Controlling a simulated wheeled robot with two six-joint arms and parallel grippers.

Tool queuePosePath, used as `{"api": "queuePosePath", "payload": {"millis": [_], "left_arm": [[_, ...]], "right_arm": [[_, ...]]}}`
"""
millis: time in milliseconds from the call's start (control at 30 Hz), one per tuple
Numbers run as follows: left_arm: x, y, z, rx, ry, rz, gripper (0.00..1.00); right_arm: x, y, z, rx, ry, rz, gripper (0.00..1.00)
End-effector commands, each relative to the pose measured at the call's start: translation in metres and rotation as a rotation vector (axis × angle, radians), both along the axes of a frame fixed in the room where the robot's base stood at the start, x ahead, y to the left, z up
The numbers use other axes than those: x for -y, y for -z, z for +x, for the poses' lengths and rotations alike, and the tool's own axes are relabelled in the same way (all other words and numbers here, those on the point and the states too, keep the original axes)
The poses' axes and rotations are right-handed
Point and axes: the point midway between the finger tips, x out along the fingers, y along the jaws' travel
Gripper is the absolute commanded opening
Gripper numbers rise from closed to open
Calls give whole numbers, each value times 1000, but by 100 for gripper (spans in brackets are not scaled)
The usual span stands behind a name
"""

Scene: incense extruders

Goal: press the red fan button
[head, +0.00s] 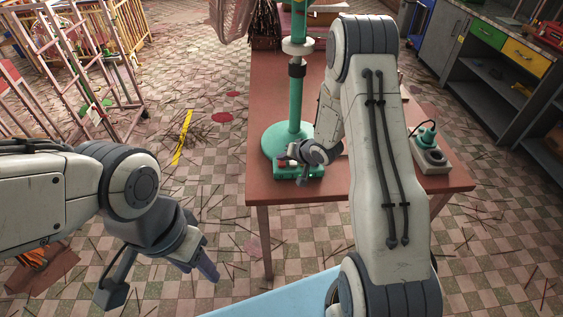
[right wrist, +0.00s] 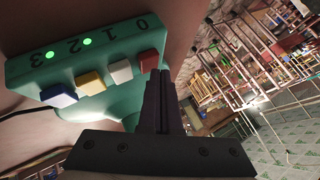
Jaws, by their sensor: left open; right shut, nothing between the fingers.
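The green fan stand (head: 290,140) is on the reddish-brown table, with its button box (head: 300,172) at the foot. In the right wrist view the green box (right wrist: 75,50) shows blue, yellow, white and red buttons under the marks 3, 2, 1, 0. The red button (right wrist: 148,62) is at the right end, by the 0. My right gripper (right wrist: 160,74) is shut and empty, its fingertips right beside the red button; I cannot tell whether they touch. In the head view my right wrist covers part of the box. My left gripper (head: 203,262) is open, low left of the table.
Two green lights (right wrist: 87,41) glow on the box. A grey socket block (head: 430,158) with a green plug (head: 426,136) is at the table's right. The table (head: 265,100) has bare room left of the fan. Thin sticks litter the tiled floor.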

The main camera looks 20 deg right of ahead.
Motion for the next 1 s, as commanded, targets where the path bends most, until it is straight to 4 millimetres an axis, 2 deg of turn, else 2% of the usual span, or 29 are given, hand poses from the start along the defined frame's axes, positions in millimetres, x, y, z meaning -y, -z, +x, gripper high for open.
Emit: {"api": "queuePosePath", "payload": {"millis": [1000], "left_arm": [[0,4,0,0,0,0,50]], "right_arm": [[0,9,0,-1,-1,0,0]]}}
